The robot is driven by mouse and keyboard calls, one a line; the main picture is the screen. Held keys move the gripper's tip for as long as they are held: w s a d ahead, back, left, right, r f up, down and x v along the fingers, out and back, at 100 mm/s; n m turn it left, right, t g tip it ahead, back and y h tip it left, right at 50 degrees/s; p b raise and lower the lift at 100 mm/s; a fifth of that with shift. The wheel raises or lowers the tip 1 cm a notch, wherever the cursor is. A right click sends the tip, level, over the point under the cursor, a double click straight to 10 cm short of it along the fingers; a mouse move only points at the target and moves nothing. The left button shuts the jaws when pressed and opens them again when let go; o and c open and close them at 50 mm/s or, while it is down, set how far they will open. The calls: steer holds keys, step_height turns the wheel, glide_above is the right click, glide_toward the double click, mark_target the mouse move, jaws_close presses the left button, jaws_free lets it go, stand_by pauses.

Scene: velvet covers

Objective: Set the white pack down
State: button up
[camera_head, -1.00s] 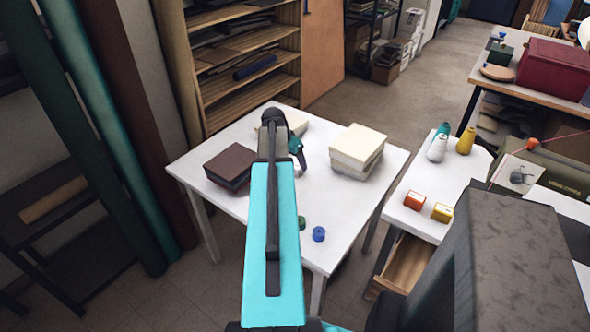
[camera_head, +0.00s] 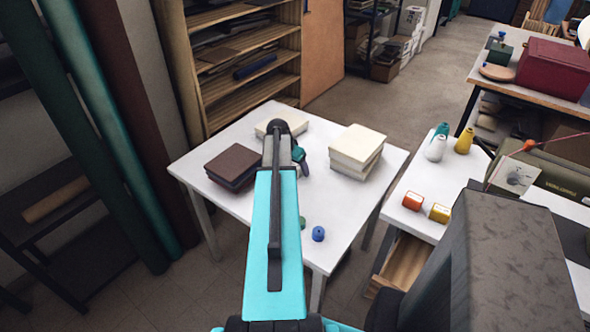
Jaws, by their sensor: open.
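A low cream-white pack (camera_head: 296,121) lies at the back of the white table (camera_head: 338,217), partly hidden behind my arm. A taller stack of cream-white packs (camera_head: 357,147) stands at the table's right; I cannot tell which is the task's pack. My gripper (camera_head: 301,159) is over the middle of the table, between the dark brown stack and the cream stack. It is open, mostly hidden by my arm, and I see nothing held in it. Its fingertips are not clearly visible.
A dark brown stack (camera_head: 233,165) sits on the table's left. A blue spool (camera_head: 318,233) and a partly hidden green one (camera_head: 302,222) are near the front. The table's front right is clear.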

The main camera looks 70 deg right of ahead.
steer(key=c, duration=1.2)
steer(key=shift+c, duration=0.2)
steer(key=shift+r, duration=0.2)
steer(key=shift+r+b, duration=0.75)
steer(key=shift+r, duration=0.8)
steer(key=s+a+b, duration=0.1)
steer(key=a, duration=0.3)
steer(key=s+a+b, duration=0.1)
steer(key=s+a, duration=0.1)
steer(key=a, duration=0.2)
steer(key=s+a+r+b, duration=0.1)
steer(key=s+a, duration=0.1)
steer(key=a, duration=0.2)
steer(key=shift+s+a+r, duration=0.1)
steer(key=shift+a, duration=0.25)
steer(key=shift+d+b, duration=0.1)
steer(key=shift+b, duration=1.2)
steer(key=shift+s+a+b, duration=0.1)
steer(key=shift+a+b, duration=0.2)
steer(key=shift+b, duration=0.95)
